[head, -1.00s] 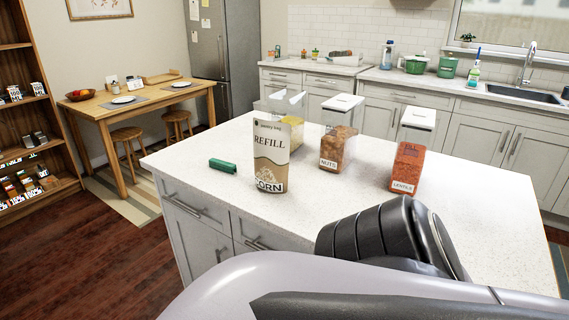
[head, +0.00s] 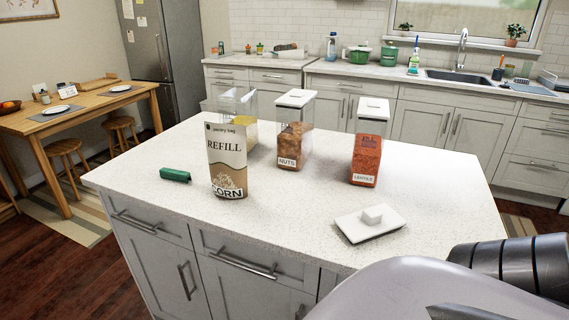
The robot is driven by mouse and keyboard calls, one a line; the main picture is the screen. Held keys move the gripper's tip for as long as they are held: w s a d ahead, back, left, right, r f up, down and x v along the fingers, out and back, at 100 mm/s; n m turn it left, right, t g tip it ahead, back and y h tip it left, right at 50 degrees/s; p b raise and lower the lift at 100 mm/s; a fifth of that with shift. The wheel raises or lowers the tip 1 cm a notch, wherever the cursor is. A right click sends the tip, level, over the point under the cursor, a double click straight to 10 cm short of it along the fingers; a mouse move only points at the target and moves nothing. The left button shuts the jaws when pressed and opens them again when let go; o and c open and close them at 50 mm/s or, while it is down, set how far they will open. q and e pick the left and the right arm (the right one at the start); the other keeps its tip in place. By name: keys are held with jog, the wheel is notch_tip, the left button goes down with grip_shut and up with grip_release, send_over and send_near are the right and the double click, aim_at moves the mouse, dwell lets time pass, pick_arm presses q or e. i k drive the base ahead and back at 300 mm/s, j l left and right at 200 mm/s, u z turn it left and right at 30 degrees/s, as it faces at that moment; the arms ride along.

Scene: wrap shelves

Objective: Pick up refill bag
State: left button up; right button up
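The refill bag (head: 227,160) stands upright on the left part of the white island countertop (head: 285,215). It is brown and cream, with "REFILL" and "CORN" printed on its front. Nothing is touching it that I can see. One of my arms fills the lower right corner of the head view, in front of the island. Neither gripper's fingers show in this view.
A green clip (head: 175,174) lies left of the bag. A white lid (head: 370,222) lies at the right front.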

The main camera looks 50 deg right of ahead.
aim_at(226, 144)
jog(key=z, duration=1.25)
